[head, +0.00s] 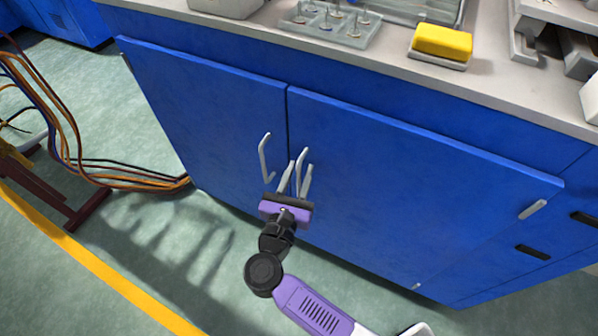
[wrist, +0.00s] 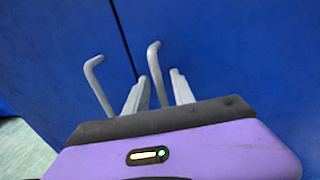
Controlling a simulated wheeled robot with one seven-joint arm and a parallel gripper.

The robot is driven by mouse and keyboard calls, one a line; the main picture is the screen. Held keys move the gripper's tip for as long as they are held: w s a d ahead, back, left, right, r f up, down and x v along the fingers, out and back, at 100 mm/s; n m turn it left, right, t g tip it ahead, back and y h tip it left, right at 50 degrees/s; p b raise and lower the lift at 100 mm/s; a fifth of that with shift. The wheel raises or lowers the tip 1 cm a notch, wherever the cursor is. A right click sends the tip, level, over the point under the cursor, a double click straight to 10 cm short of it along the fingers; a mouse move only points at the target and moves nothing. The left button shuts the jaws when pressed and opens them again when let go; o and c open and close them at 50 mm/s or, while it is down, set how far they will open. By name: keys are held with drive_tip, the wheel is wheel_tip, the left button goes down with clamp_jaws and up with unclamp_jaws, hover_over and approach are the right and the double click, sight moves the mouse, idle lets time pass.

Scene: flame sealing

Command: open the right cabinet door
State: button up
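The right cabinet door (head: 400,190) is blue and closed, flush with the left door (head: 200,110). Its grey bar handle (head: 302,157) is near the seam between the doors; it also shows in the wrist view (wrist: 155,68). My gripper (head: 294,174) is at this handle, its fingers pointing toward the door. In the wrist view my gripper (wrist: 157,78) has its fingers apart, one on each side of the right handle. Gaps show between the handle and the fingers. The lower end of the handle is hidden behind the gripper body.
The left door's handle (head: 264,158) stands just left of my gripper. Above is a grey countertop (head: 390,66) with a yellow sponge (head: 442,41) and a tray of small parts (head: 330,25). Cables (head: 75,150) lie on the floor at left. Floor before the doors looks clear.

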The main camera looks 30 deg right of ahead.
clamp_jaws()
idle(1.2)
